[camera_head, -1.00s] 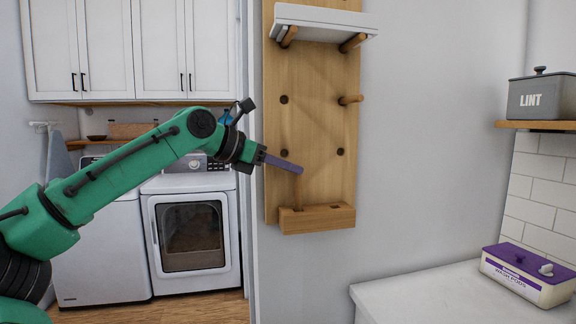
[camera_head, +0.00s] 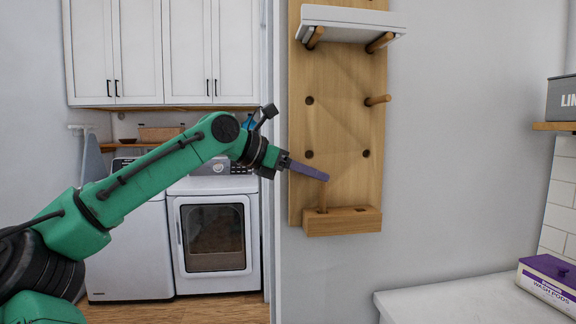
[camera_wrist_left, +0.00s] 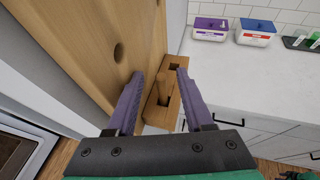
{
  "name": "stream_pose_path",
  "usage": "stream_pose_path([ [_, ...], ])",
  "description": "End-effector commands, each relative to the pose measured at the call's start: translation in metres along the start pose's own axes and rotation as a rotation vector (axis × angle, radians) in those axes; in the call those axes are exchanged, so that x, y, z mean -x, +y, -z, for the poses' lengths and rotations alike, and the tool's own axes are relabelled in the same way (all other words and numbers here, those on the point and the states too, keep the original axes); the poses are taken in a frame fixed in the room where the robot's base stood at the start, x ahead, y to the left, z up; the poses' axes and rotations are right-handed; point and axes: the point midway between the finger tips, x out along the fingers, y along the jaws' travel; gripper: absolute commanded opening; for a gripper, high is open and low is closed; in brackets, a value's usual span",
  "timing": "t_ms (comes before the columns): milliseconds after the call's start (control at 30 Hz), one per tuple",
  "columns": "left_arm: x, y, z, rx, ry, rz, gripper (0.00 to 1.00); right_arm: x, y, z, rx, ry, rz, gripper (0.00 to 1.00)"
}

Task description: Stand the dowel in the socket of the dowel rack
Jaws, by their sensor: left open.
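The wooden dowel (camera_head: 323,196) stands about upright in the left socket of the dowel rack (camera_head: 345,222), a wooden block at the foot of a peg panel. In the left wrist view the dowel (camera_wrist_left: 165,87) rises from the rack (camera_wrist_left: 158,117), with a dark empty socket beside it. My left gripper (camera_head: 327,176) is at the dowel's upper end. In the left wrist view its purple fingers (camera_wrist_left: 160,74) are open, one on either side of the dowel, with gaps showing. The dowel's seated lower end is hidden.
The wooden panel (camera_head: 338,120) has holes, a protruding peg (camera_head: 377,100) and a white shelf (camera_head: 350,20) above. A white counter (camera_head: 450,302) with a purple-lidded box (camera_head: 549,280) is at right. A washer and dryer (camera_head: 213,235) stand behind my left arm.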

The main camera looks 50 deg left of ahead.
Motion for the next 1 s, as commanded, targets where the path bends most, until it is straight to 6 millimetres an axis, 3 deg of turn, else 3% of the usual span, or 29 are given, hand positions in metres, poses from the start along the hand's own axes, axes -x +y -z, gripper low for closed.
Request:
stream_pose_path([
  [233,0.051,0.0,0.002,0.0,-0.008,0.0,0.52,-0.014,-0.001,-0.001,0.0,0.0,0.001,0.52],
  [400,0.099,0.0,0.0,0.0,-0.006,-0.001,0.52,-0.017,-0.001,-0.001,0.0,0.0,0.001,0.52],
  [533,0.126,0.0,0.0,0.001,-0.003,0.0,0.52,-0.017,-0.001,-0.001,-0.001,0.0,0.001,0.52],
  [700,0.138,-0.001,0.001,0.0,-0.001,0.001,0.52,-0.017,-0.001,-0.001,-0.001,0.0,0.001,0.52],
  [1000,0.137,0.0,0.001,0.0,0.0,0.001,0.52,-0.017,-0.001,-0.001,0.0,0.0,0.001,0.52],
])
